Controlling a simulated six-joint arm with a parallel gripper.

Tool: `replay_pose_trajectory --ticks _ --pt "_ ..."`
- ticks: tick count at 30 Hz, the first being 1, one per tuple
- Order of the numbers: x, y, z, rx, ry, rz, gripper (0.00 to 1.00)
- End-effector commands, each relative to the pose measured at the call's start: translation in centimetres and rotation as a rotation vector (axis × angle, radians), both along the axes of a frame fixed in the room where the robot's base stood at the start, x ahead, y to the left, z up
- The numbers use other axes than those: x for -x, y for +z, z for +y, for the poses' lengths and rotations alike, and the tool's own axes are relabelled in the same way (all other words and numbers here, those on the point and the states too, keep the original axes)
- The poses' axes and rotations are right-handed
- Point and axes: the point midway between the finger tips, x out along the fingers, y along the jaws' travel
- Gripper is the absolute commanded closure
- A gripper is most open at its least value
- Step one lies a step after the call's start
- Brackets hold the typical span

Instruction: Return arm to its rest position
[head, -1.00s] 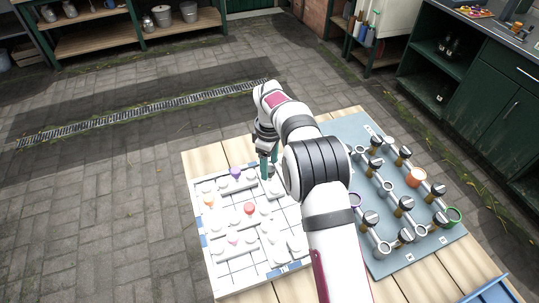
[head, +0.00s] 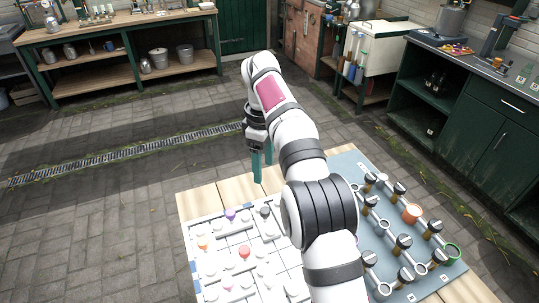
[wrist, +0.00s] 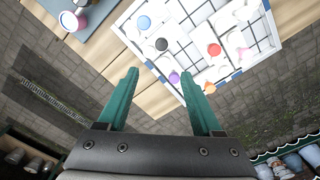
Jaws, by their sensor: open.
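My arm rises over the table in the head view. My gripper (head: 262,166) points down above the far edge of the table, with its teal fingers apart. In the wrist view my gripper (wrist: 163,100) is open, with nothing between its fingers. The white gridded tray (head: 190,262) lies below and in front of it, apart from the fingers. It also shows in the wrist view (wrist: 150,50), holding white pieces and several coloured knobs, among them a red one (head: 244,252) and a purple one (head: 230,214).
A blue-grey board (head: 345,160) with several valve-like pieces and coloured rings lies on the right of the wooden table (head: 200,203). Green cabinets (head: 480,130) stand at the right and a shelf bench (head: 120,65) at the back left. The paved floor between is clear.

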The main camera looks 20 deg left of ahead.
Motion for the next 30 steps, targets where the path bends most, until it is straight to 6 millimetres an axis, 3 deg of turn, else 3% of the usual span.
replay_pose_trajectory --ticks 5,8,10,12,14,15,18,21,24,30 --pt "0.0 0.5 -0.7 -0.002 -0.031 0.0 0.33" --pt "0.7 3.2 -5.0 -0.012 -0.23 0.011 0.33" --pt "2.7 5.6 -10.2 -0.024 -0.482 0.028 0.33" --pt "6.4 7.1 -15.6 -0.037 -0.769 0.049 0.33" --pt "10.4 7.5 -19.6 -0.049 -1.017 0.069 0.33" --pt "13.4 7.2 -21.9 -0.056 -1.181 0.084 0.33" --pt "20.8 5.2 -25.7 -0.071 -1.553 0.118 0.33" --pt "26.4 2.5 -27.4 -0.08 -1.833 0.149 0.33" --pt "29.5 0.5 -27.9 -0.083 -1.994 0.171 0.33" --pt "30.6 -0.4 -28.0 -0.08 -2.056 0.179 0.33"
